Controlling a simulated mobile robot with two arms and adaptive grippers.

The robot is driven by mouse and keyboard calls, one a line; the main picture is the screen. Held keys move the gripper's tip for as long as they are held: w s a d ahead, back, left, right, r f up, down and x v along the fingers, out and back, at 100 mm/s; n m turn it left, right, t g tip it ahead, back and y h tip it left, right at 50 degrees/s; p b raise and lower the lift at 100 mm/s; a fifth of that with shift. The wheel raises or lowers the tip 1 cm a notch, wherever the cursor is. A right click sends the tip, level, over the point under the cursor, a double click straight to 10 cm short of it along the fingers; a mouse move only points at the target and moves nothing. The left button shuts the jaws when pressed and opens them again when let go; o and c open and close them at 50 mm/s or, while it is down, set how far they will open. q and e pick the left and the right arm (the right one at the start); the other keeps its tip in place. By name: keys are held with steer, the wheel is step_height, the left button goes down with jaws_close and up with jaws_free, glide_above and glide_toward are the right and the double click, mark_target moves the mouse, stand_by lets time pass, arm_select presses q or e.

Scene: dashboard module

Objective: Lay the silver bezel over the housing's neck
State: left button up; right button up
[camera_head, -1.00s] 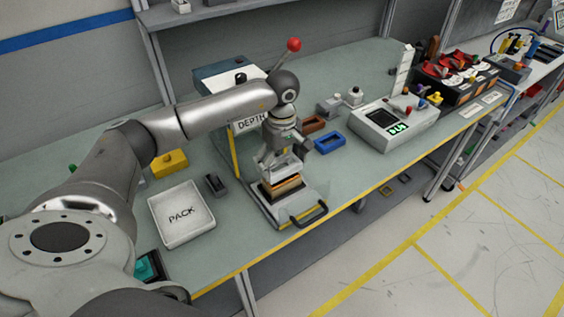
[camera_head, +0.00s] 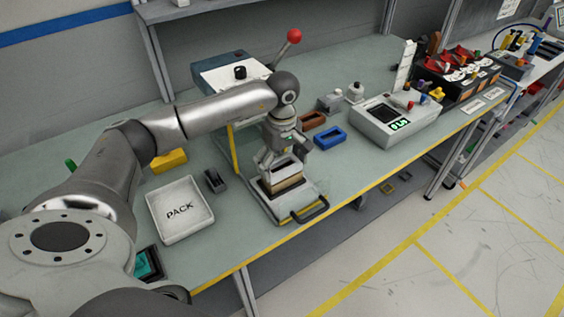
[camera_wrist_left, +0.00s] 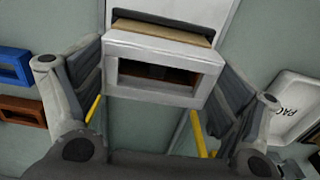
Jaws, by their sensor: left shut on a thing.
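The silver bezel (camera_wrist_left: 165,48), a pale rectangular frame with an open window, is held between the two fingers of my left gripper (camera_wrist_left: 158,85). In the head view my left gripper (camera_head: 282,160) points down with the bezel over the press's base plate. The tan housing (camera_wrist_left: 165,31) shows behind the bezel's edge in the wrist view, and dark and brown parts show through the window. The housing (camera_head: 288,185) also shows below the bezel in the head view. I cannot tell whether bezel and housing touch. My right gripper is not in view.
The press's grey base plate (camera_head: 290,209) has a black handle (camera_head: 311,211) at its front. A white PACK tray (camera_head: 180,232) lies to the left. A blue frame (camera_head: 330,138) and a brown frame (camera_head: 313,120) lie to the right, near a tester (camera_head: 385,130).

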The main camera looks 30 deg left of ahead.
arm_select(q)
steer(key=shift+f, duration=0.2)
steer(key=o, duration=0.6)
steer(key=shift+r, duration=0.1)
steer(key=shift+o, duration=0.2)
steer(key=shift+r, duration=0.1)
step_height(320, 180, up, 12)
